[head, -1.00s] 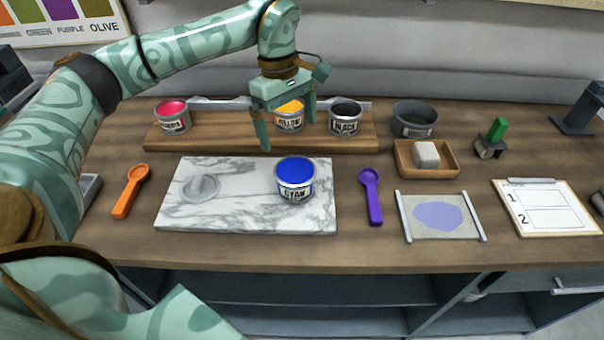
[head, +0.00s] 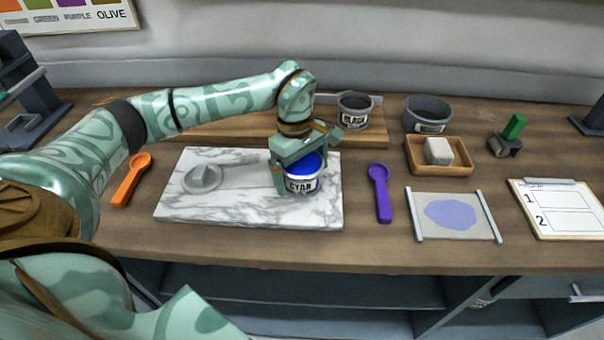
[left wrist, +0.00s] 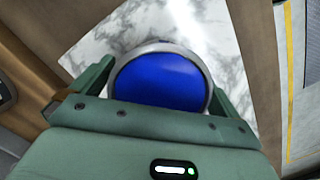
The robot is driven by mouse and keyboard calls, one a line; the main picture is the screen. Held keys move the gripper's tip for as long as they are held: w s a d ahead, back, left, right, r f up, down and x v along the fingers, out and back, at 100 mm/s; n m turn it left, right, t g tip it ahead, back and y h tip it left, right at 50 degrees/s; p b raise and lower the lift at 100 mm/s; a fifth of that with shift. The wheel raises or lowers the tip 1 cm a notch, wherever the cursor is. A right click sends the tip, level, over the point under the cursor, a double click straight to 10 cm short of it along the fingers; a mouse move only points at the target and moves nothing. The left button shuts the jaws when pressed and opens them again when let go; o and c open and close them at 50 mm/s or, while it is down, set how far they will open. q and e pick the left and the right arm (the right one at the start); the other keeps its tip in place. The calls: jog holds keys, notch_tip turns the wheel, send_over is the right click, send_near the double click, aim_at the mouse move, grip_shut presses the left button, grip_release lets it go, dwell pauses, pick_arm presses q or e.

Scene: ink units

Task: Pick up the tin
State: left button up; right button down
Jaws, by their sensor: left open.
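The cyan tin (head: 301,185), a small can of blue ink with a CYAN label, stands upright on the marble slab (head: 240,212). My left gripper (head: 296,180) is open and lowered over the tin, with a finger on either side of it. In the left wrist view the tin's blue top (left wrist: 160,80) lies between the two fingers of the left gripper (left wrist: 155,85). Whether either finger touches the tin is unclear. The black tin (head: 354,111) stands on the wooden board (head: 220,128) behind. The other tins there are hidden behind my left arm. My right gripper is not in view.
A grey muller (head: 203,178) sits on the slab's left part. An orange scoop (head: 131,180) and a purple scoop (head: 380,192) flank the slab. A grey bowl (head: 427,114), a wooden tray (head: 462,166) with a pale block, and a clipboard (head: 560,207) are to the right.

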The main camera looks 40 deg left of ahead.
pick_arm(q)
jog(key=shift+r, duration=0.1)
jog(key=c, duration=1.4)
jog(key=shift+o, duration=0.2)
jog(key=shift+r, duration=0.1)
